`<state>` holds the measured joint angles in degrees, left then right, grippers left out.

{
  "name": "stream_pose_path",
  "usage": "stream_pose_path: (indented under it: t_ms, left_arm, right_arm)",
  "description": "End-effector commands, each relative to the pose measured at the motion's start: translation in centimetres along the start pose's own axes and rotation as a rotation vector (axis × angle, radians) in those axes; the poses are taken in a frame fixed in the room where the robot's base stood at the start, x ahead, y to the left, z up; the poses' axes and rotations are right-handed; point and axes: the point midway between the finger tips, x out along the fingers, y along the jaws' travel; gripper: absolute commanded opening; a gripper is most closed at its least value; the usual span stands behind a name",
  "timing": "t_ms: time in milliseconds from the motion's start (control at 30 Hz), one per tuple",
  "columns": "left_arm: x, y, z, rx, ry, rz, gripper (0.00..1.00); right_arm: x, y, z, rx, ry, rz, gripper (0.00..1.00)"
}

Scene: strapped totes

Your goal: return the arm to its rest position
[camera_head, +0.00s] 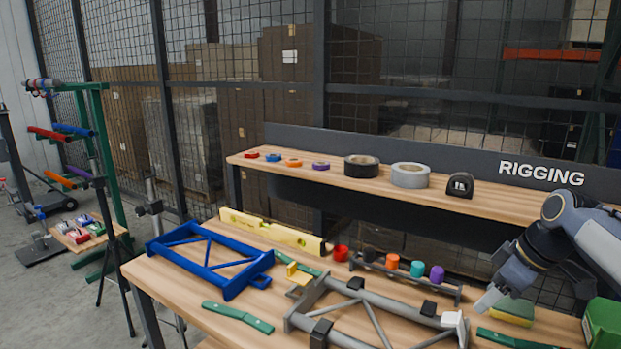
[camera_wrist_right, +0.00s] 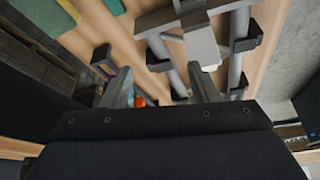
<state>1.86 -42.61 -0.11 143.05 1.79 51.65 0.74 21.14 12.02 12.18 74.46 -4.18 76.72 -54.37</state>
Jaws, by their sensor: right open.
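My right arm comes in from the right in the head view. Its gripper (camera_head: 487,301) hangs over the right part of the workbench (camera_head: 180,293), near the end of a grey tubular frame (camera_head: 375,320) with black clamps. In the right wrist view the two fingers of the gripper (camera_wrist_right: 162,88) stand apart with nothing gripped between them. The grey frame (camera_wrist_right: 237,60) lies beyond the fingertips there. My left gripper is not in view.
A small rack (camera_head: 405,277) holds coloured pieces. A green box (camera_head: 603,325) stands at right, below my arm. A shelf (camera_head: 335,180) with tape rolls runs behind.

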Motion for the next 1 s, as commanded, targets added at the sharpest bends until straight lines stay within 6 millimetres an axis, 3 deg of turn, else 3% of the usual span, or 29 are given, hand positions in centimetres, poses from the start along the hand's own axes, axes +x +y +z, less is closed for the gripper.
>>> stream_pose_path:
  t_ms: [267,467,667,800,1000]
  left_arm:
    - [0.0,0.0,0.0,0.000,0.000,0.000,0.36]
    - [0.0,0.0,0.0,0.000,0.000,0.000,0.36]
    - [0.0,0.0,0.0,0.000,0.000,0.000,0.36]
    - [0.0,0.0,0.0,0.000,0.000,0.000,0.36]
    - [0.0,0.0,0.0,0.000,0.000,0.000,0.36]
  right_arm:
    - [-0.8,-3.7,0.7,0.091,0.009,0.023,0.55]
    - [-1.2,-7.9,2.2,0.209,0.028,0.043,0.55]
    - [-0.8,-14.0,5.1,0.390,0.073,0.060,0.55]
    - [0.6,-18.7,7.9,0.547,0.122,0.056,0.55]
    - [3.3,-23.9,11.1,0.734,0.184,0.026,0.55]
